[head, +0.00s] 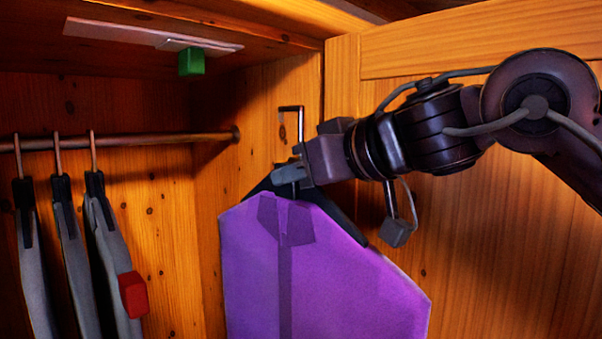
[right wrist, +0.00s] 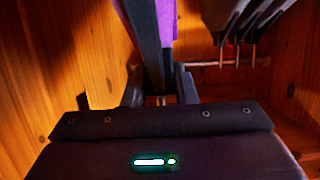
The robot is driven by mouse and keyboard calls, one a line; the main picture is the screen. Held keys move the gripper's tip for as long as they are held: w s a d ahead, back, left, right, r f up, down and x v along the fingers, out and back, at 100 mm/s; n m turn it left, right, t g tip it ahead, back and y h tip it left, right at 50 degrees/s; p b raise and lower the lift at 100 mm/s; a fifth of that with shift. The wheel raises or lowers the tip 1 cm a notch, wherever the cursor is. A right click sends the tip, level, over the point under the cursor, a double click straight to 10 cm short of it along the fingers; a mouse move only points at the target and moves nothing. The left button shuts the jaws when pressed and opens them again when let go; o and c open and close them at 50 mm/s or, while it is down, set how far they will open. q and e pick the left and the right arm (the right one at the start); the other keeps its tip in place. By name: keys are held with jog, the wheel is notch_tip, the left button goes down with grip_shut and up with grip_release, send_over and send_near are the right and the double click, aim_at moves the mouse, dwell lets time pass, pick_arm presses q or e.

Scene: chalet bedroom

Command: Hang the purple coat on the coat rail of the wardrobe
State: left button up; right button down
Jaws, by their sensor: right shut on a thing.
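The purple coat (head: 320,265) hangs on a dark hanger (head: 345,222) with a squared metal hook (head: 291,108) on top. My right gripper (head: 292,172) is shut on the hanger just below the hook. In the right wrist view, the hanger (right wrist: 148,35) runs between the fingers of my right gripper (right wrist: 160,92), with a strip of purple coat (right wrist: 167,22) beside it. The coat rail (head: 150,139) crosses the wardrobe at left and ends at the side wall. The hook is to the right of the rail's end in the picture, apart from it. My left gripper is not in view.
Several grey garments (head: 70,245) on dark hangers hang at the rail's left; one bears a red block (head: 133,294). A pale strip (head: 140,33) with a green block (head: 191,61) is under the wardrobe top. The rail's right stretch is bare. A wooden panel (head: 480,240) stands at right.

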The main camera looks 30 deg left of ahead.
jog(key=shift+r, duration=0.15)
jog(key=shift+w+a, duration=0.7)
jog(key=shift+a, duration=1.2)
jog(key=shift+w+a, duration=0.65)
jog(key=shift+a, duration=1.25)
jog(key=shift+w+a, duration=0.7)
jog(key=shift+a, duration=1.2)
jog(key=shift+d, duration=0.2)
